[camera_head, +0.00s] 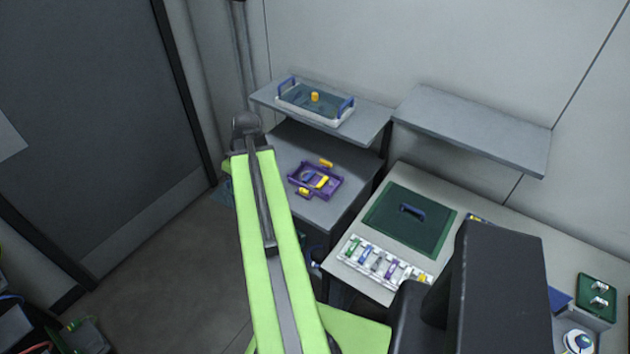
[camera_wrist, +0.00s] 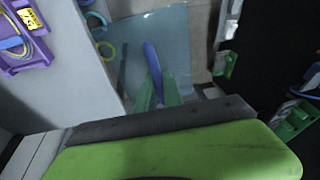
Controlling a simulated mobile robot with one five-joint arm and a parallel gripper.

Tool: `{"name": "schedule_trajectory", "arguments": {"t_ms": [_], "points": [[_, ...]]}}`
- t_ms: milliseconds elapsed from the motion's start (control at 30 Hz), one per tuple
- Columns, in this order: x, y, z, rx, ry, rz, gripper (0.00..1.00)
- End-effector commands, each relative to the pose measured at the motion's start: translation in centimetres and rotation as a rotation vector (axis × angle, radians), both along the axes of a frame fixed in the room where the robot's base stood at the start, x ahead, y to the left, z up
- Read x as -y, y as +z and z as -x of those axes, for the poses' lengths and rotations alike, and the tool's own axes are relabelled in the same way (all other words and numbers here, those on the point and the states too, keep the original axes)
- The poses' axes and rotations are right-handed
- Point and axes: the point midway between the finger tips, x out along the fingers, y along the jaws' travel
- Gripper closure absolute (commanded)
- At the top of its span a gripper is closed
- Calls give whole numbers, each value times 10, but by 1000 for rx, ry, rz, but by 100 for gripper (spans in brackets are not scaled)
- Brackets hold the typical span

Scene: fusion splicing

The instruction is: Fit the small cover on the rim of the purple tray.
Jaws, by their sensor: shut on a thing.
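The small cover is a see-through bluish plate (camera_wrist: 188,48) with a blue upright handle (camera_wrist: 152,62). My gripper (camera_wrist: 157,88) has green fingers shut on this handle, seen in the wrist view. In the head view a teal corner of the cover (camera_head: 224,190) shows left of my arm, beside the grey table; my gripper is hidden there. The purple tray (camera_head: 316,181) lies on the grey table, with yellow parts and a blue fibre loop. Part of the tray (camera_wrist: 22,40) also shows top left in the wrist view, apart from the cover.
Above the table, a shelf (camera_head: 375,122) bears a white tray (camera_head: 340,120) with blue handles. The bench at right holds a green blue-handled panel (camera_head: 385,228) and a rack (camera_head: 350,258) of coloured parts. A yellow ring (camera_wrist: 114,52) shows by the cover. Open floor lies left.

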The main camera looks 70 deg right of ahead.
Motion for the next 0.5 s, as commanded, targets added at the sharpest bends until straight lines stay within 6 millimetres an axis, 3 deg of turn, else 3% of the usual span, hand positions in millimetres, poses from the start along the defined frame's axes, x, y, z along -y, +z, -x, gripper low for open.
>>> {"name": "schedule_trajectory", "arguments": {"t_ms": [300, 500], "points": [[88, -4, 76, -20, -1101, -7, 100], [127, -5, 138, -5, -1831, 3, 100]]}}
